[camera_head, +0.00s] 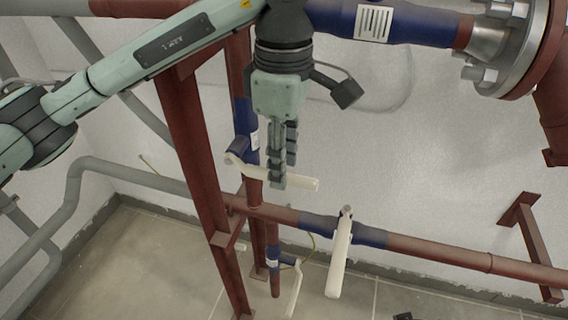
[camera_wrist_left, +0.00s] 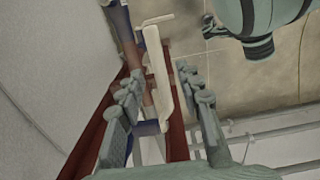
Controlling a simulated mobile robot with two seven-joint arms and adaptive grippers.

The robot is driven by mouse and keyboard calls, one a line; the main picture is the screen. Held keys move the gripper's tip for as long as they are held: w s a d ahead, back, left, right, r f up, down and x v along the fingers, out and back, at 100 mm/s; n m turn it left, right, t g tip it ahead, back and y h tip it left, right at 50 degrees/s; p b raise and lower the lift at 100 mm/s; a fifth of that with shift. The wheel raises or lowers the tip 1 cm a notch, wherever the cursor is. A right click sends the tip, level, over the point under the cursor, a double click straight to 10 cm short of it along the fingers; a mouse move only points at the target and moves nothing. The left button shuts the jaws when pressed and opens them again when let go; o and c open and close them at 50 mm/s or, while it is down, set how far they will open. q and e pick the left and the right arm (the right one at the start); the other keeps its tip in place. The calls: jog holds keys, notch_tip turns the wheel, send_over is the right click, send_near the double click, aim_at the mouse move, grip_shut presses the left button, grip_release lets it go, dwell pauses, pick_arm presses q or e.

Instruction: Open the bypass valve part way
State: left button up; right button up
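A cream lever handle (camera_head: 305,184) sticks out to the right from a valve with a blue body (camera_head: 245,118) on a red vertical pipe. My left gripper (camera_head: 284,172) points down at this lever, with its fingers overlapping the lever's middle in the head view. In the left wrist view the fingers (camera_wrist_left: 158,82) are apart, and the cream lever (camera_wrist_left: 158,62) shows between and beyond them. I cannot tell whether a finger touches it. The frames carry no label that tells which valve is the bypass valve. My right gripper is not seen.
A second cream lever (camera_head: 340,262) hangs from a blue valve on the horizontal red pipe. A third lever (camera_head: 295,289) hangs lower down. A red post (camera_head: 195,140) stands left of the gripper. A flange (camera_head: 510,50) is at upper right. The wall is close behind.

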pick_arm(q)
jog(key=shift+f, duration=0.75)
grip_shut()
